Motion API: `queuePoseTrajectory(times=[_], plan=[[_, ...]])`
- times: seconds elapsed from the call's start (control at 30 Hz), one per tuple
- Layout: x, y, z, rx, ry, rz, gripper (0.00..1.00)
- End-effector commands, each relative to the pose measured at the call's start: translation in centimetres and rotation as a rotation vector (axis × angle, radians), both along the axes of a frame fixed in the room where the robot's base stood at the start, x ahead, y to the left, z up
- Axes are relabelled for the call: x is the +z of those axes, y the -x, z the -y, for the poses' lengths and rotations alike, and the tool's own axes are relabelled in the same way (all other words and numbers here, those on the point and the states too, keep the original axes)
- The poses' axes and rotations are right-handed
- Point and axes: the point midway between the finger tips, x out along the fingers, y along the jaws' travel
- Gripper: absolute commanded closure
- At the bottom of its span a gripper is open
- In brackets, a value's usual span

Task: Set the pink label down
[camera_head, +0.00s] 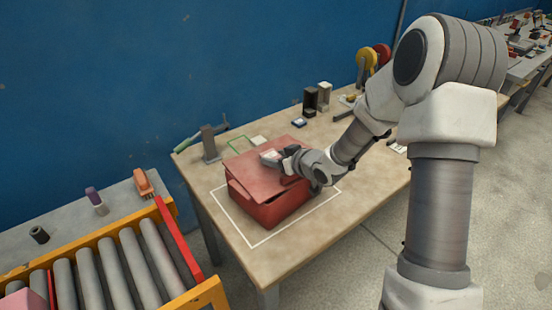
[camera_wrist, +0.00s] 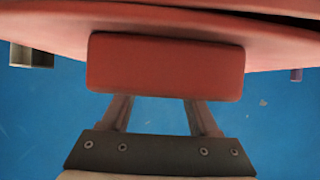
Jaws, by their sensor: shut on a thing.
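My gripper (camera_head: 267,157) is over the top of a red box (camera_head: 268,207) on the workbench. In the wrist view my gripper (camera_wrist: 160,115) is shut on a red rounded block (camera_wrist: 165,67), which looks like a handle on a broad red lid (camera_wrist: 270,35). The lid (camera_head: 250,173) sits tilted on the box, with a dark gap under part of its edge. I cannot pick out a pink label for certain. A small pale patch shows at my fingers in the head view, too small to tell from the gripper itself.
The box stands inside a white outline (camera_head: 262,241) on the workbench (camera_head: 300,250). A grey post (camera_head: 209,143) and a green-handled tool (camera_head: 188,143) lie behind it. A roller conveyor (camera_head: 120,265) with a pink block (camera_head: 24,300) is at left. The bench front is clear.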

Motion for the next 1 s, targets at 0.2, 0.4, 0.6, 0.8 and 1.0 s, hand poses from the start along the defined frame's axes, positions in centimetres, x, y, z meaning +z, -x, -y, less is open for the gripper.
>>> queuePoseTrajectory(times=[0.2, 0.4, 0.6, 0.8, 1.0], plan=[[0.1, 0.0, 0.0, 0.0, 0.0, 0.002, 0.92], [-0.1, 0.0, 0.0, 0.0, 0.0, 0.002, 0.23], [-0.1, 0.0, 0.0, 0.0, 0.0, 0.002, 0.09], [0.0, 0.0, 0.0, 0.001, 0.0, 0.003, 0.09], [1.3, 1.4, 1.1, -0.001, 0.002, 0.004, 0.09]])
